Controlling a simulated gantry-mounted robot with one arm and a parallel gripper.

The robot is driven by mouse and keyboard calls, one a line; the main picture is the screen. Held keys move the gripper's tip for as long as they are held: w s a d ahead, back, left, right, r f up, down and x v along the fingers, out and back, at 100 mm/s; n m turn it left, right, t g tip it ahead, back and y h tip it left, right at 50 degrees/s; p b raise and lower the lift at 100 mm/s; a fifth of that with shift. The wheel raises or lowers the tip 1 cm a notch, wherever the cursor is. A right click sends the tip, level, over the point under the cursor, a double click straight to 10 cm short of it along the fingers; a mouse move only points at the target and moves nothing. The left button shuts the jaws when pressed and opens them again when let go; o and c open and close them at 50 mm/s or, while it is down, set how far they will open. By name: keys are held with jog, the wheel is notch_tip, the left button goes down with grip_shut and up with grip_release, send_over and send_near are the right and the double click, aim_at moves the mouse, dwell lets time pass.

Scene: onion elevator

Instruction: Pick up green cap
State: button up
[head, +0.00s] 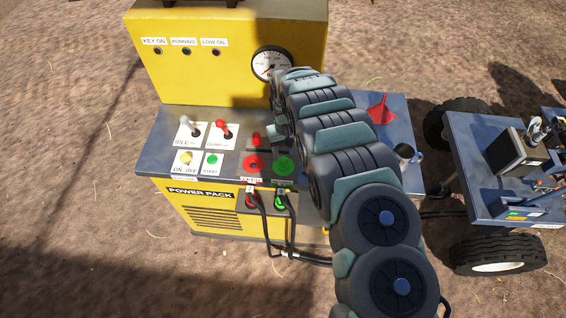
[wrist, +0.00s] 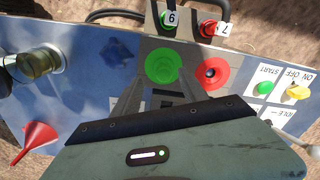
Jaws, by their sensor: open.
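The green cap (head: 284,166) is a round green disc on the grey deck of the yellow power pack, right of a red disc (head: 253,164). In the wrist view the green cap (wrist: 163,65) is near the top middle, with the red disc (wrist: 212,73) to its right showing a dark centre. My gripper (wrist: 165,90) is open and empty, its grey fingers reaching toward the green cap from below in the picture. I cannot tell how high the fingers are above the deck. In the head view my arm hides the fingers.
A red funnel (head: 381,110) and a metal cup-like part (head: 407,152) stand on the right of the deck. Levers (head: 190,127) and buttons (head: 212,160) are to the left. Hose fittings (head: 280,202) hang at the front below the caps. A gauge (head: 271,64) is behind.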

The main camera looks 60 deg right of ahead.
aim_at(283, 159)
jog(key=shift+w+d+f, duration=0.1)
jog(key=shift+w+f, duration=0.1)
jog(key=shift+f, duration=0.45)
jog(key=shift+w+a+f, duration=0.1)
jog(key=shift+w+f, duration=0.1)
jog(key=shift+f, duration=0.5)
jog(key=shift+w+d+f, duration=0.1)
jog(key=shift+w+f, duration=0.1)
jog(key=shift+f, duration=0.45)
jog(key=shift+s+f, duration=0.1)
jog(key=shift+f, duration=0.75)
jog(key=shift+c, duration=0.3)
grip_shut()
